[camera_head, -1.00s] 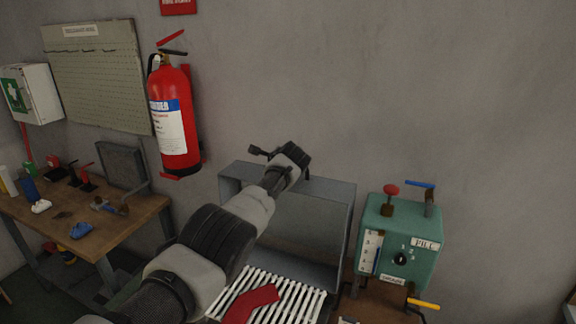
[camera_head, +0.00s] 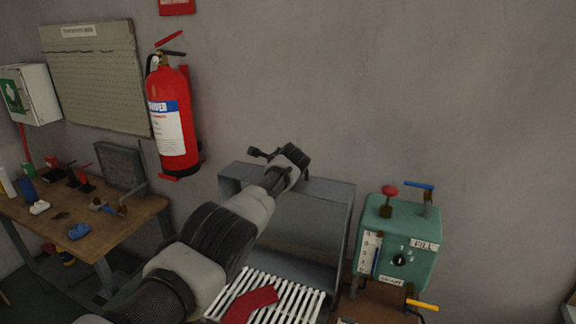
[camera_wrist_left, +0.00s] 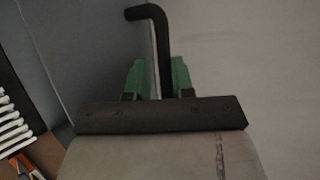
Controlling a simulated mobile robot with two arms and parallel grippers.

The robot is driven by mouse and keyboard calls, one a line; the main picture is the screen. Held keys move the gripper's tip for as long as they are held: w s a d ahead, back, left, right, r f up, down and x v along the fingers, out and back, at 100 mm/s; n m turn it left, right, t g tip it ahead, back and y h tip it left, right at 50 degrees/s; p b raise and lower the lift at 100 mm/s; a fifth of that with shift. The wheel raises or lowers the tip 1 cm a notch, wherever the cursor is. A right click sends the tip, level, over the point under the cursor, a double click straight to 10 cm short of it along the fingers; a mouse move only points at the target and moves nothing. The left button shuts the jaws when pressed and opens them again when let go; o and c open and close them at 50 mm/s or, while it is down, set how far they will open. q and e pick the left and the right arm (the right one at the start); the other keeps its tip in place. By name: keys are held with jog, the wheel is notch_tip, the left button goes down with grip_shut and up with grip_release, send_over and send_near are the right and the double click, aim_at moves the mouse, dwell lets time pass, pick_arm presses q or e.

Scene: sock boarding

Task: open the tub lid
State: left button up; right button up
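The grey metal tub (camera_head: 343,241) stands against the wall; its wide grey panel stands raised behind the white slats. I cannot tell whether this panel is the lid. My left gripper (camera_head: 272,154) is at the top edge of the grey metal, beside a dark bent bar. In the left wrist view, this black bent handle (camera_wrist_left: 159,45) passes between the green fingertips of my left gripper (camera_wrist_left: 158,80). The fingers lie close on both sides of it, but I cannot tell whether they press on it. My right gripper is not in view.
A red sock (camera_head: 250,302) lies on a white slatted rack (camera_head: 292,306) in front of the tub. A green control box (camera_head: 398,238) with levers stands to the right.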

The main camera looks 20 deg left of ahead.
pick_arm(q)
jog(key=shift+r+p+v, duration=0.2)
jog(key=shift+p+v, duration=1.25)
jog(key=shift+p, duration=1.05)
jog(key=shift+s, duration=0.25)
jog(key=b+v, duration=0.2)
jog(key=v, duration=0.5)
jog(key=shift+s, duration=0.2)
jog(key=shift+d, duration=0.1)
